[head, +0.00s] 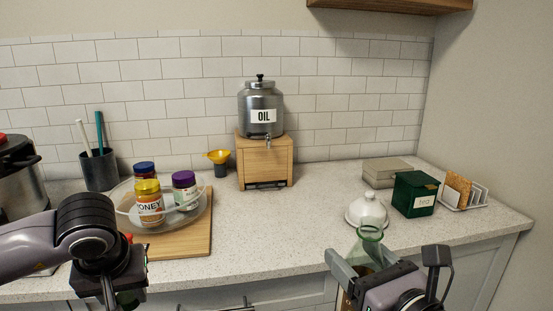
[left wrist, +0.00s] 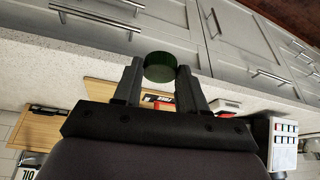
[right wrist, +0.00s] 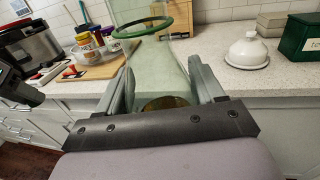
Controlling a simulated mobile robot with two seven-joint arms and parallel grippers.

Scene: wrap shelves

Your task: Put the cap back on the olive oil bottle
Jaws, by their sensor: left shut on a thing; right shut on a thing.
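The olive oil bottle (head: 366,248) is clear glass with an open green-rimmed mouth, at the counter's front edge in the head view. My right gripper (head: 362,270) is shut on it. In the right wrist view the bottle (right wrist: 158,65) stands between the fingers, with a little yellow-brown oil low inside. The dark green round cap (left wrist: 160,67) is between the fingertips of my left gripper (left wrist: 158,80), which is shut on it. In the head view my left gripper (head: 125,296) is low at the left, well apart from the bottle; the cap is mostly hidden there.
A wooden board (head: 180,241) with a glass bowl of jars (head: 150,203) lies at the left. A steel oil dispenser (head: 261,104) stands on a wooden box at the back. A white domed dish (head: 367,209) and green box (head: 416,194) are behind the bottle. The middle counter is clear.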

